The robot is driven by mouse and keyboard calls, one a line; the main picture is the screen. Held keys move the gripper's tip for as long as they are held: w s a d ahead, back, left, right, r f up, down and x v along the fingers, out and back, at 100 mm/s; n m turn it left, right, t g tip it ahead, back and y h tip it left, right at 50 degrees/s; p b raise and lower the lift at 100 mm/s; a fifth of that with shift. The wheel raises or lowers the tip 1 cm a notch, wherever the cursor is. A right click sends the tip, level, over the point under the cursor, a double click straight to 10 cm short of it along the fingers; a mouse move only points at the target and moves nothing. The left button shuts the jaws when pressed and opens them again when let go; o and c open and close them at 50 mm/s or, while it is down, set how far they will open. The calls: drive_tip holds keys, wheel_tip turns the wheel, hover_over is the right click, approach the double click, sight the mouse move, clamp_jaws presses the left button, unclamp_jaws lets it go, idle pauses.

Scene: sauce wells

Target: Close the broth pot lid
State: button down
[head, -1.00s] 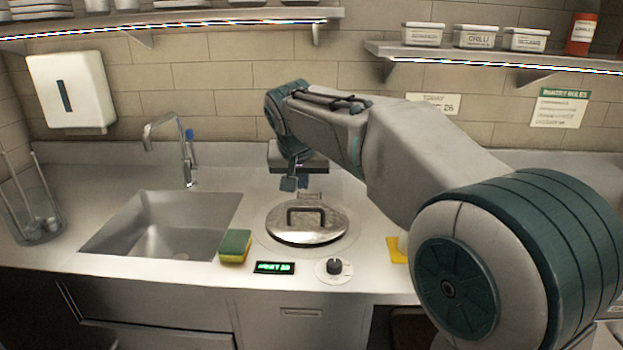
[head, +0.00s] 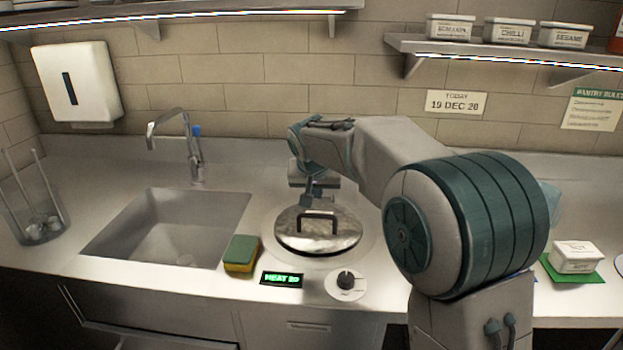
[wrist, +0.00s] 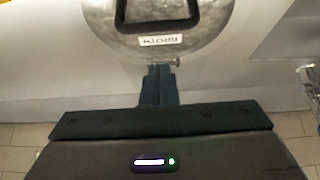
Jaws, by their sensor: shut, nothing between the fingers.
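The broth pot lid (head: 340,236) is a round, shiny metal disc with a dark bar handle. In the head view it lies about flat over the round pot well in the counter. The wrist view shows part of the lid (wrist: 115,42), with its handle and an upside-down BROTH label. My gripper (head: 308,200) is at the lid's back edge, pointing down. In the wrist view my gripper (wrist: 161,70) is shut and empty, its fingertips by the lid rim and a small hinge-like fitting. I cannot tell whether they touch. The pot's inside is hidden.
A sponge (head: 241,253), a green heat display (head: 281,279) and a black knob (head: 346,281) lie in front of the well. A sink (head: 165,225) with a tap (head: 190,150) is to the left. A white tub (head: 575,257) stands on a green mat at the right.

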drive_tip(key=shift+s+a+f, duration=0.1)
drive_tip(key=shift+s+f, duration=0.15)
drive_tip(key=shift+f, duration=0.55)
drive_tip(key=shift+s+f, duration=0.25)
drive_tip(key=shift+f, duration=0.55)
